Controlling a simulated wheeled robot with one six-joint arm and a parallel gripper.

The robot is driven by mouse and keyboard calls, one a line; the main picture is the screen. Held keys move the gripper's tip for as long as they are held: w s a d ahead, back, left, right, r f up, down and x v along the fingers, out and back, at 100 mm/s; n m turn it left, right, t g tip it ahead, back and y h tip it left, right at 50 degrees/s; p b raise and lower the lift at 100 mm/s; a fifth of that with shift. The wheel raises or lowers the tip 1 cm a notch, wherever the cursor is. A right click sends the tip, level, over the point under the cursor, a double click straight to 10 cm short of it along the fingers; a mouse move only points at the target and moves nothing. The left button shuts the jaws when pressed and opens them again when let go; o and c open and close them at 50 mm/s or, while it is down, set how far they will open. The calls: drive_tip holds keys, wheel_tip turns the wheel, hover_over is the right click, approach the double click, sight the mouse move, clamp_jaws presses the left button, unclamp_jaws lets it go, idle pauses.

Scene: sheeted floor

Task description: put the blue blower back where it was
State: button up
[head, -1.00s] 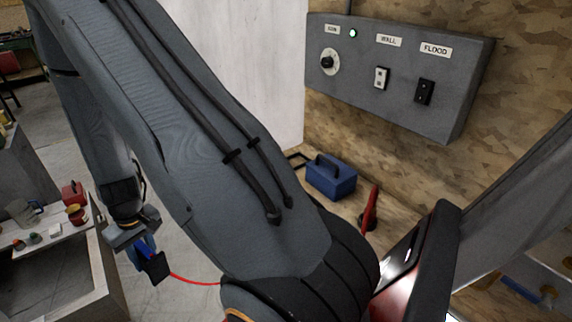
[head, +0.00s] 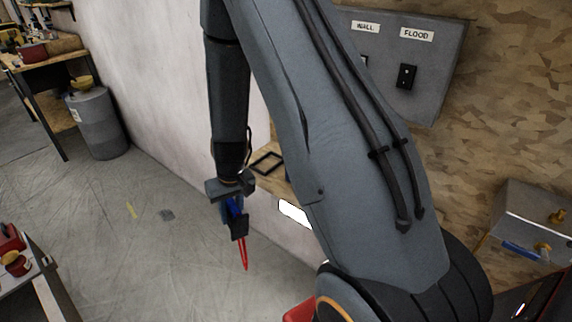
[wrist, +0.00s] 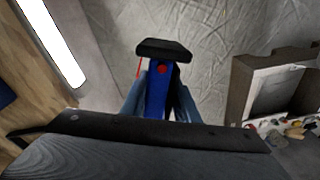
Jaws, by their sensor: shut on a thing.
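The blue blower (head: 235,208) is in my gripper (head: 231,204), which hangs above the floor near the pale wall in the head view. A dark block shows at its lower end, and a thin red tube or line points down from there. In the wrist view the blue body (wrist: 156,98) sits between the two grey fingers of my gripper (wrist: 158,92), with a red spot and a black bar beyond it. The fingers are shut on the blower, and they hide part of it. The place where it was cannot be told from these frames.
A wooden ledge with an empty black frame (head: 266,162) lies just right of my gripper. A grey switch box (head: 436,75) hangs on the board wall. A grey drum (head: 98,125) and workbench (head: 45,68) stand at the far left. Open floor (head: 130,235) lies between.

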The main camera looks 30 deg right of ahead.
drive_tip(key=w+r+m+t+h+b, duration=0.1)
drive_tip(key=w+r+t+b, duration=0.1)
drive_tip(key=w+b, duration=0.35)
drive_tip(key=w+r+m+t+b, duration=0.1)
drive_tip(key=w+r+t+b, duration=0.15)
drive_tip(key=w, duration=0.65)
drive_tip(key=w+r+m+t+h+b, duration=0.1)
drive_tip(key=w+t+b, duration=0.2)
drive_tip(key=w, duration=0.4)
drive_tip(key=s+d+r+m+t+h+b, duration=0.1)
drive_tip(key=s+d+r+m+h+b, duration=0.2)
drive_tip(key=d, duration=0.4)
drive_tip(key=s+d+r+m+t+h+b, duration=0.1)
drive_tip(key=d+r+h+b, duration=0.2)
drive_tip(key=d+r+h, duration=0.25)
drive_tip(key=s+d+r+m+t+h+b, duration=0.1)
drive_tip(key=s+d+r+m+h+b, duration=0.2)
drive_tip(key=d, duration=0.5)
drive_tip(key=shift+h, duration=0.35)
drive_tip(key=shift+w+f+b, duration=0.15)
drive_tip(key=shift+f, duration=1.35)
drive_tip(key=shift+w+f+b, duration=0.1)
drive_tip(key=shift+w+f, duration=0.05)
drive_tip(key=shift+f, duration=1.3)
drive_tip(key=shift+w+f+b, duration=0.15)
drive_tip(key=shift+f, duration=1.35)
drive_tip(key=shift+f, duration=0.55)
drive_tip(key=shift+f+b, duration=0.1)
drive_tip(key=shift+b, duration=0.2)
